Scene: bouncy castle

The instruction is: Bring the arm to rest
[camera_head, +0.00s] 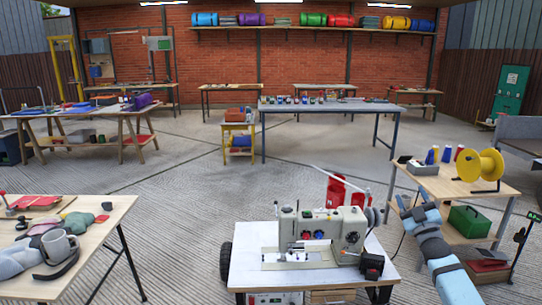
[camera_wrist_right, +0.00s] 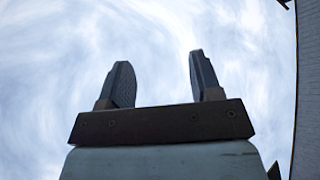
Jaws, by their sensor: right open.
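My right arm comes in from the lower right in the head view, light blue with dark joints. Its gripper (camera_head: 415,207) is raised between the sewing machine cart and the small right-hand table, touching nothing that I can see. In the right wrist view the two dark fingers of the gripper (camera_wrist_right: 160,80) stand wide apart with only cloudy sky between and behind them. It is open and empty. My left arm and gripper do not show in either view.
A sewing machine (camera_head: 325,232) stands on a white-topped cart (camera_head: 260,278) in front. A wooden table (camera_head: 505,188) with a yellow spool (camera_head: 478,165) is at right. Ribbed floor (camera_head: 190,180) is clear between.

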